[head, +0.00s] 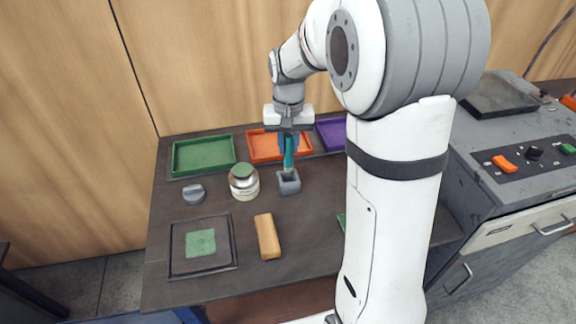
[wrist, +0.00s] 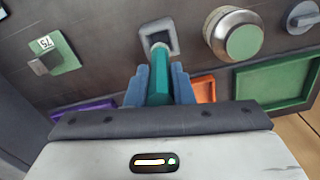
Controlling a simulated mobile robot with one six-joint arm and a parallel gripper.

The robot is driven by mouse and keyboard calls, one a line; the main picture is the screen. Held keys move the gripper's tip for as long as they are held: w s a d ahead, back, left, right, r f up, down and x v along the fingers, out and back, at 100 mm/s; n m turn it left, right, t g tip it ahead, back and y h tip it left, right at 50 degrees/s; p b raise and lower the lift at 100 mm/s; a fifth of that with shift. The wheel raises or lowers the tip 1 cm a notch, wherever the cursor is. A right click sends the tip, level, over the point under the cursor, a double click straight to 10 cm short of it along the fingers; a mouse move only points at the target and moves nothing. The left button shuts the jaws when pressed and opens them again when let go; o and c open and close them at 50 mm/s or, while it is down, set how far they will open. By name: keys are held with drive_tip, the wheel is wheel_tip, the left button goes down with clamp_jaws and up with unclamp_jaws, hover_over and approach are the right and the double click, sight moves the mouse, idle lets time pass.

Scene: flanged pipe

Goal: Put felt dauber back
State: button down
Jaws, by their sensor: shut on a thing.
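The felt dauber has a teal handle (head: 289,157) and a pale lower end. My gripper (head: 288,142) is shut on this handle, and the dauber hangs about upright. In the wrist view the blue fingers (wrist: 160,82) sit on both sides of the teal handle (wrist: 158,92). A small grey square holder (head: 288,186) stands on the table right under the dauber. It also shows in the wrist view (wrist: 148,31). The dauber's lower end is at the holder's opening; how deep it sits, I cannot tell. The felt tip itself is hidden.
A jar with a green top (head: 243,185) stands left of the holder, with a grey knob-like piece (head: 194,194) beyond it. Green (head: 203,171), orange (head: 262,159) and purple (head: 331,146) trays line the back. A tan block (head: 267,237) and a dark framed plate (head: 177,266) lie in front.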

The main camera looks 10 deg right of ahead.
sight(288, 165)
drive_tip(key=shift+f, duration=3.25)
drive_tip(key=c, duration=1.3)
unclamp_jaws()
drive_tip(key=shift+o, duration=0.2)
